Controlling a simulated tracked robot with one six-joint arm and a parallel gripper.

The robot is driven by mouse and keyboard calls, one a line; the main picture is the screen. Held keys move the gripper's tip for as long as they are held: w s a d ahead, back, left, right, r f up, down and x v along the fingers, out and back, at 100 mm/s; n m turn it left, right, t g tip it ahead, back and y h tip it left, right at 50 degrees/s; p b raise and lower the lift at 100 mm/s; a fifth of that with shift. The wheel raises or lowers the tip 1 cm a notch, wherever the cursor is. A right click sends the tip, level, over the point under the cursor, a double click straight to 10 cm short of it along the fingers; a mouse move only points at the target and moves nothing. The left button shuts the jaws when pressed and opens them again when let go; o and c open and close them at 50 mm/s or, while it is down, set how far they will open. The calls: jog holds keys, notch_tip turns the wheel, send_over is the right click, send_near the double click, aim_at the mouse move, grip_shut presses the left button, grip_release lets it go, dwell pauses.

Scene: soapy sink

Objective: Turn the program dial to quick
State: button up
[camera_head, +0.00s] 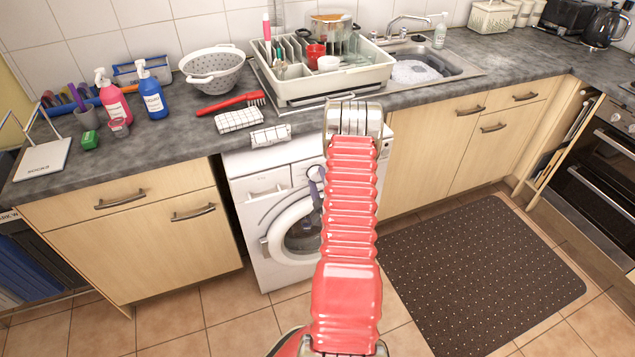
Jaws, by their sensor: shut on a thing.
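The white washing machine (262,218) stands under the counter, with its drawer and control panel at the top and a round door below. My red arm rises in front of it and covers the right part of the panel and door. A small purple-grey part, seemingly my gripper (316,182), shows just left of the arm, against the panel. It is shut on what seems to be the program dial. The dial itself, its marks and its setting cannot be made out; the fingertips are mostly hidden.
A white checked cloth (271,135) lies at the counter edge above the machine. A dish rack (340,82), a colander (212,68) and bottles stand on the counter. Wooden cupboards flank the machine. A dark mat (480,275) lies on the floor at right.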

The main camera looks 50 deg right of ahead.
jog(key=shift+a+f, duration=0.1)
jog(key=shift+f, duration=0.05)
jog(key=shift+m, duration=0.4)
jog(key=m+y, duration=0.1)
jog(key=m, duration=0.8)
jog(key=shift+y, duration=0.4)
jog(key=m, duration=0.3)
jog(key=shift+y, duration=0.3)
jog(key=m+y, duration=0.1)
jog(key=m, duration=0.4)
jog(key=shift+s+m, duration=0.1)
jog(key=shift+m, duration=0.3)
jog(key=m+t+y, duration=0.1)
jog(key=m, duration=0.4)
jog(key=shift+d, duration=0.2)
